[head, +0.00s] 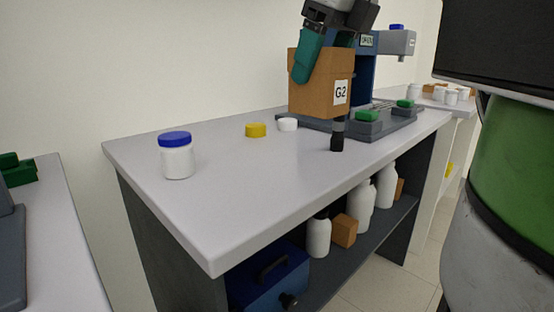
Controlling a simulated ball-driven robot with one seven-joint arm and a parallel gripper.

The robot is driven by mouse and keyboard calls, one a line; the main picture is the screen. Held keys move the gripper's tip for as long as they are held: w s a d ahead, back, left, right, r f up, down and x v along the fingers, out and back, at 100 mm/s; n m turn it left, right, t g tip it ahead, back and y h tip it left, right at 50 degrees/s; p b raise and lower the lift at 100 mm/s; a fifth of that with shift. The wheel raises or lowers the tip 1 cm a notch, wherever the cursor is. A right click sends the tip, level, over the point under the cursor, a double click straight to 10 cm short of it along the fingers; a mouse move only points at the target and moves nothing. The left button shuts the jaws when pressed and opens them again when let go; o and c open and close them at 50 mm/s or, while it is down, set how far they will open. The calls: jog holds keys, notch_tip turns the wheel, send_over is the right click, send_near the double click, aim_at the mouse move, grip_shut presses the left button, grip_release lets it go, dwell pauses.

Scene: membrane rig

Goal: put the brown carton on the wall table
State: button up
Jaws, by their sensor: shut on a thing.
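The brown carton (314,97), with a white "G2" label, is in my gripper (316,62) in the head view. One teal finger lies against the carton's near upper side; the other finger is mostly hidden behind it. The carton looks upright and hangs over the far part of a white-topped table (235,205) that stands along the wall. I cannot tell how large the gap below the carton is.
A blue-lidded white jar (177,157), yellow cap (256,130) and white cap (288,124) stand on the table. A small dark cylinder (337,138) stands just below the carton. A blue-grey rig (395,124) with green clamps is behind. The front tabletop is clear.

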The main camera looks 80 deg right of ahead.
jog(key=shift+w+d+f+b, duration=1.3)
jog(key=shift+d+f, duration=0.4)
jog(key=shift+f, duration=0.4)
jog(key=shift+w+d+f+b, duration=1.25)
jog(key=shift+w+d+f, duration=0.3)
jog(key=shift+f, duration=0.55)
jog(key=shift+w+d+f+b, duration=1.25)
jog(key=shift+d+f, duration=0.55)
jog(key=shift+f, duration=0.3)
jog(key=shift+f, duration=0.1)
jog(key=o, duration=1.1)
jog(key=p+v, duration=0.5)
jog(key=v, duration=0.7)
jog(key=shift+w, duration=0.1)
